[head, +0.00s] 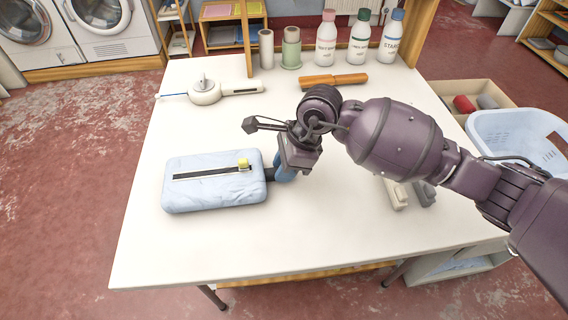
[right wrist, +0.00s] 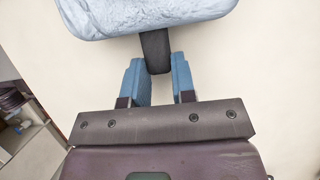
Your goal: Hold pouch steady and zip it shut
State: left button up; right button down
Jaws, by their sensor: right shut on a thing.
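A pale blue pouch (head: 215,195) lies flat on the white table. A dark zipper strip (head: 203,174) runs along its top. A yellow slider (head: 243,163) sits near the strip's right end. My right gripper (head: 278,173) is at the pouch's right edge. In the right wrist view, its blue fingers stand on both sides of a dark tab (right wrist: 155,50) that sticks out from the pouch (right wrist: 140,15), and it is shut on this tab. My left gripper is not in view.
A white iron-like device (head: 205,92) and an orange-brown brush (head: 333,81) lie at the back of the table (head: 150,250). Several bottles and spools stand along the back edge. A light blue basket (head: 515,135) is at the right. The table front is clear.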

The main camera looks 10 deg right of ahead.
jog(key=shift+f, duration=0.2)
dwell(0.4)
jog(key=c, duration=1.1)
grip_release()
jog(key=shift+c, duration=0.2)
jog(key=shift+r, duration=0.35)
grip_shut()
